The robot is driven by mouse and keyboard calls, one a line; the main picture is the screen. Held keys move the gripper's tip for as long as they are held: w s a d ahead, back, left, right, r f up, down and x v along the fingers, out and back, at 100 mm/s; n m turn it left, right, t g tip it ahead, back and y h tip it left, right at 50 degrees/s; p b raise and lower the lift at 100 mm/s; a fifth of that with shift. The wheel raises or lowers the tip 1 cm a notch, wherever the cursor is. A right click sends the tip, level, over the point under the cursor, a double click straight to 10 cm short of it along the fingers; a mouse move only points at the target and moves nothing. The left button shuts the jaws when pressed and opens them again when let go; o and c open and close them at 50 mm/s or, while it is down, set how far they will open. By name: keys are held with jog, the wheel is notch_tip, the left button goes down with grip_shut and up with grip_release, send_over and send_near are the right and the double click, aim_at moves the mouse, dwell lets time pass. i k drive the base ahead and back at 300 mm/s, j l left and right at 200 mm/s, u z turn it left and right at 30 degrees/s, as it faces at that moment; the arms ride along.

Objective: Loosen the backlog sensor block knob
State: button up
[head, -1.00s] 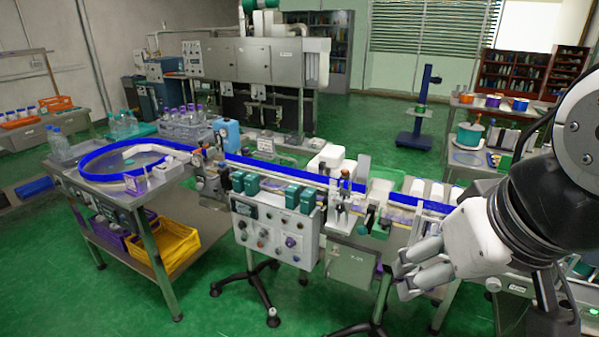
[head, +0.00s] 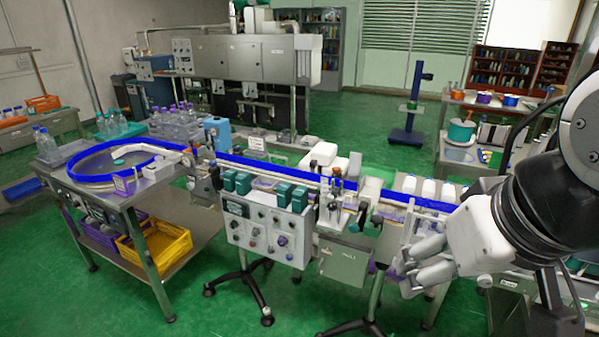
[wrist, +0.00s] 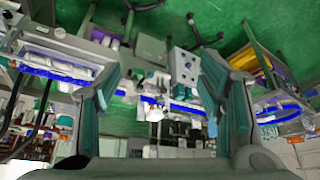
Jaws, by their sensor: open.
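My gripper (head: 422,262) is at the right of the head view, in front of the conveyor's right part, with nothing between its fingers. In the wrist view my gripper (wrist: 165,105) shows two fingers spread wide apart, and the scene appears upside down. The sleeve applicator line (head: 300,172) runs across the middle with a blue-edged conveyor. A control panel (head: 265,230) with several knobs hangs below it; the panel also shows in the wrist view (wrist: 184,66). Sensor block and its knob are too small to tell apart among the fittings (head: 338,200) on the conveyor.
A round blue-rimmed turntable (head: 105,165) stands on a steel table at left, with a yellow crate (head: 155,243) on its lower shelf. Tripod feet (head: 240,290) stand on the floor under the line. Green floor (head: 100,300) is free in front.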

aim_at(331, 205)
jog(key=i+l+z, duration=0.1)
jog(key=i+z, duration=0.2)
jog(key=z, duration=0.15)
jog(key=i+z, duration=0.4)
jog(key=k+l, duration=0.05)
jog(key=k, duration=0.05)
